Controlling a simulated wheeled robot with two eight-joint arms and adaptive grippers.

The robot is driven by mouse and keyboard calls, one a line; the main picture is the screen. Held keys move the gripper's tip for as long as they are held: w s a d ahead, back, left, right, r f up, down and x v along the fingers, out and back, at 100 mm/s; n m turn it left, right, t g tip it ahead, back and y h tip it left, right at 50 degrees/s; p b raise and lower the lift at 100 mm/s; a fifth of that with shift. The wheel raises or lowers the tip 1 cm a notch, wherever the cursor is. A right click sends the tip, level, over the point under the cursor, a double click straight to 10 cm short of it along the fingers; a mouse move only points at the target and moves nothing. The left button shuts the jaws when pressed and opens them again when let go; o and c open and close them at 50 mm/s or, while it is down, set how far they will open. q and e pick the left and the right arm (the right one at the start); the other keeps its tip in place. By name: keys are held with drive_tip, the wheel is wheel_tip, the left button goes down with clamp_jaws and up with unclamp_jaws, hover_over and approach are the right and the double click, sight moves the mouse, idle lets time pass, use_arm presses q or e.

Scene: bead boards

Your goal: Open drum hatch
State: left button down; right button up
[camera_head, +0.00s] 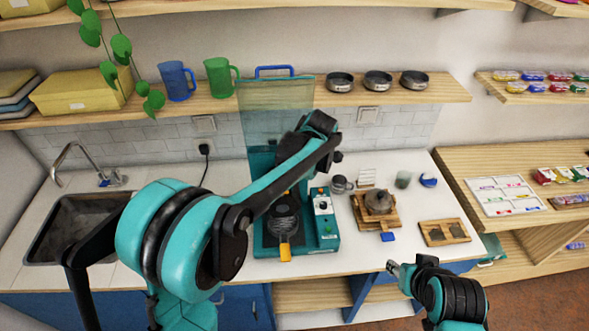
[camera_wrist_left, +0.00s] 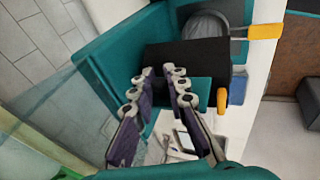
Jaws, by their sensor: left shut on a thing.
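A teal machine (camera_head: 266,242) stands on the counter, with a dark round drum part (camera_head: 283,215) and a yellow handle (camera_head: 285,252) at its front. A clear panel with a blue top handle (camera_head: 275,69) rises behind it. My left arm crosses in front of the machine, hiding part of it and the fingers. In the left wrist view, my left gripper (camera_wrist_left: 162,72) is shut on a part of the machine by a black block (camera_wrist_left: 190,58); I cannot tell exactly which part. The yellow handle (camera_wrist_left: 262,32) lies beyond, to the right. My right gripper (camera_head: 394,269) is low, before the counter's front edge.
A control box (camera_head: 322,204) is at the machine's right side. Further right are a kettle-like pot (camera_head: 378,201) on a wooden stand, a grey mug (camera_head: 340,184) and a wooden tray (camera_head: 444,240). A sink (camera_head: 77,232) is at left. A shelf (camera_head: 420,93) runs above.

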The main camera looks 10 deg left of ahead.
use_arm(q)
drive_tip(key=shift+w+d+f+y+b, duration=0.1)
drive_tip(key=shift+d+f+y+b, duration=0.15)
drive_tip(key=shift+y, duration=0.3)
drive_tip(key=shift+d+f+y+b, duration=0.1)
drive_tip(key=shift+d+y+b, duration=0.1)
drive_tip(key=shift+y, duration=0.35)
drive_tip(key=shift+g, duration=0.3)
drive_tip(key=c, duration=1.5)
unclamp_jaws()
drive_tip(key=v, duration=1.2)
